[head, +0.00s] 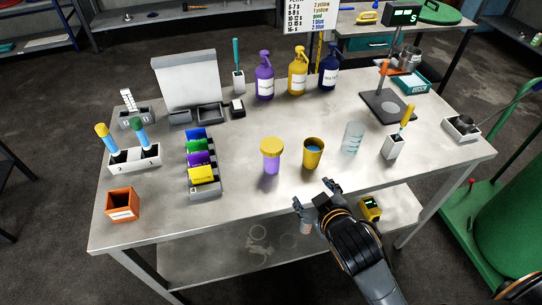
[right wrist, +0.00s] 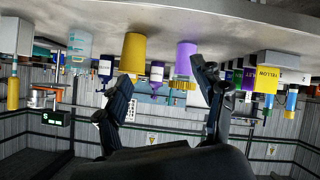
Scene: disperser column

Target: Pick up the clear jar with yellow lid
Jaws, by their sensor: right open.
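The clear jar with yellow lid (head: 272,160) stands upright near the table's front edge, with purple contents showing through its wall. It appears upside down in the right wrist view (right wrist: 187,62), near the finger on the right of that picture. My right gripper (head: 313,194) is open and empty at the table's front edge, to the right of and nearer than the jar, apart from it. In the right wrist view, the gap between its fingers (right wrist: 161,72) faces the yellow cup and the jar. My left gripper is not in view.
A yellow cup (head: 313,153) with blue contents stands just right of the jar, and a clear beaker (head: 352,138) farther right. A rack of coloured cards (head: 203,174) is to the left. Purple, yellow and blue pump bottles (head: 297,77) stand behind. The table (head: 245,198) is bare in front of the jar.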

